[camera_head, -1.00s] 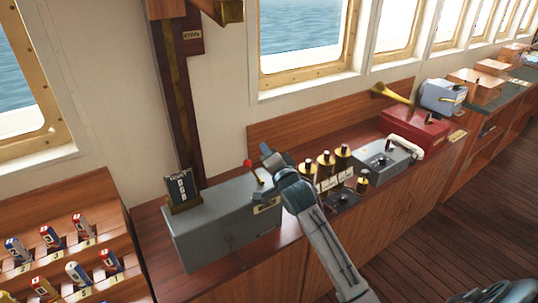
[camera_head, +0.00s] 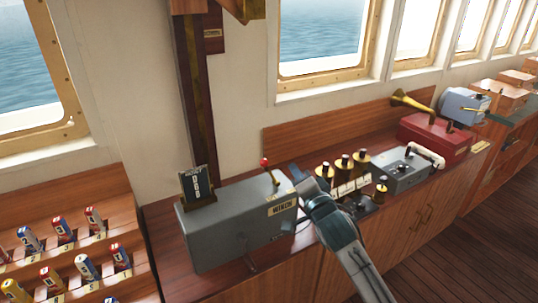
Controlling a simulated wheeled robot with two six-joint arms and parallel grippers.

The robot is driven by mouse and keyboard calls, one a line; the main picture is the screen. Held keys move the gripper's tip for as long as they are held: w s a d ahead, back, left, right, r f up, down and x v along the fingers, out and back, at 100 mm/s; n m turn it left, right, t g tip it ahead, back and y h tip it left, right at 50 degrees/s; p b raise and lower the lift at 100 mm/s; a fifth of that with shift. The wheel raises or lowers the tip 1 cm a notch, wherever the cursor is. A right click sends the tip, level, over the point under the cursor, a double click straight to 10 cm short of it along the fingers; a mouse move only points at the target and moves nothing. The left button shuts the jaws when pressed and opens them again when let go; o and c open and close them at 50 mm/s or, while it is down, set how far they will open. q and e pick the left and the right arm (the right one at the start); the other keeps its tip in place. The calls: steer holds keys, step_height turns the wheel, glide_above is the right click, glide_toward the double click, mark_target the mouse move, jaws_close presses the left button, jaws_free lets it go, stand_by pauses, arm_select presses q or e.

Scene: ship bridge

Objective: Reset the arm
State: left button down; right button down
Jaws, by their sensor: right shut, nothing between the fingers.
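My right arm comes in from the bottom right. My right gripper (camera_head: 297,173) is shut and empty, in front of the wooden console, beside the right end of a grey winch box (camera_head: 225,222). A lever with a red knob (camera_head: 264,162) stands on that box, a little left of the gripper and apart from it. A dark sign with white characters (camera_head: 197,186) stands on the box's left end. My left gripper is not in view.
Beyond are a grey panel (camera_head: 400,172) and a red box with a brass horn (camera_head: 432,135). A wooden rack (camera_head: 88,204) of labelled cylinders is at left. The floor (camera_head: 450,250) at lower right is clear.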

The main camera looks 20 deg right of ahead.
steer(key=s+a+f+n+g, duration=0.2)
steer(key=s+f+n+g, duration=0.5)
steer(key=s+f, duration=0.9)
steer(key=s+a+f+n+g, duration=0.2)
steer(key=s+f+n+g, duration=0.25)
steer(key=s, duration=0.45)
steer(key=s+a+f+n+g, duration=0.2)
steer(key=s+f+n+g, duration=0.15)
steer(key=s+f, duration=0.35)
steer(key=d+f+m+g, duration=0.1)
steer(key=d+f+g, duration=0.15)
steer(key=f, duration=2.55)
steer(key=s+d+f, duration=0.2)
steer(key=s+f, duration=1.7)
steer(key=shift+f+m+y, duration=0.3)
steer(key=shift+f, duration=0.1)
steer(key=shift+s, duration=0.1)
